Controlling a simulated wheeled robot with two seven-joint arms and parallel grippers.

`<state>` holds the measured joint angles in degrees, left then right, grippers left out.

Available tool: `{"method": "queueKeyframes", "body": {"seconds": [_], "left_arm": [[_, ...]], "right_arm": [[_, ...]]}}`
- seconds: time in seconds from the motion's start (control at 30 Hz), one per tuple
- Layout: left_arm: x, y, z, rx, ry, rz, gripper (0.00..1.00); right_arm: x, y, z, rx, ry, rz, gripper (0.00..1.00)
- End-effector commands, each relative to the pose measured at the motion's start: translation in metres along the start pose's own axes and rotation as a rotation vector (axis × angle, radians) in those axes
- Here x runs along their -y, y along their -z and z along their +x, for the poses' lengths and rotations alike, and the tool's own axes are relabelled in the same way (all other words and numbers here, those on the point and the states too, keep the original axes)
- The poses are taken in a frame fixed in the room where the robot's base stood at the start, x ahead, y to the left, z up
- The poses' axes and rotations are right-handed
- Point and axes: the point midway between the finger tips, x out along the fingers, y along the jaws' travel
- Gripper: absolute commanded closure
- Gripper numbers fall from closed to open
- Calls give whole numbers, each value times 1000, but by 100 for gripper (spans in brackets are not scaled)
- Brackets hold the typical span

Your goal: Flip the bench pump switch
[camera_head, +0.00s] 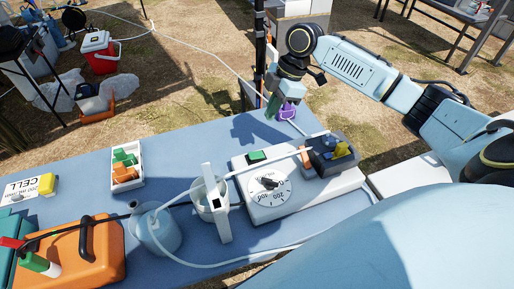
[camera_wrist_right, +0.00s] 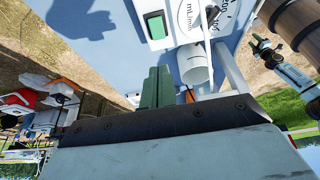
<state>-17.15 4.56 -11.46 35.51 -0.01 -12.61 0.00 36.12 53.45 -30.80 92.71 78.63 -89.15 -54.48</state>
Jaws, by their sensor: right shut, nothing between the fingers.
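The bench pump is a white box (camera_head: 315,192) with a round dial (camera_head: 270,190) on its top, standing on the blue table. Its green rocker switch (camera_head: 256,156) is at the box's far left corner. The switch also shows in the right wrist view (camera_wrist_right: 156,26), with part of the dial (camera_wrist_right: 212,12) beside it. My right gripper (camera_head: 271,108) hangs near the table's far edge, beyond the switch and apart from it. Its green fingers (camera_wrist_right: 157,88) are shut and empty, pointing toward the switch in the wrist view. My left gripper is not in view.
A white jug (camera_head: 211,197) stands left of the pump, with hoses around it. A grey pump head (camera_head: 330,153) sits on the box's right end. A white tray (camera_head: 126,166) holds green and orange pieces. A purple item (camera_head: 287,111) is near the gripper. Orange case (camera_head: 75,258) lies front left.

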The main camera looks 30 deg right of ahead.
Motion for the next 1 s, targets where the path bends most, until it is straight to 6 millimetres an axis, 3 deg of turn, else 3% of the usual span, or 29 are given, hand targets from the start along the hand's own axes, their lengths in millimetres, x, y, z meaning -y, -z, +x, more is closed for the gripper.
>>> {"method": "queueKeyframes", "body": {"seconds": [0.27, 0.7, 1.0], "left_arm": [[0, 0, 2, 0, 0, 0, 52], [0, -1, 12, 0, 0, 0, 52], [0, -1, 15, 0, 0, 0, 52]], "right_arm": [[1, -1, 18, 1, 4, 2, 100], [1, -1, 108, 0, 3, 2, 100], [0, -7, 138, 2, 1, 1, 100]]}}
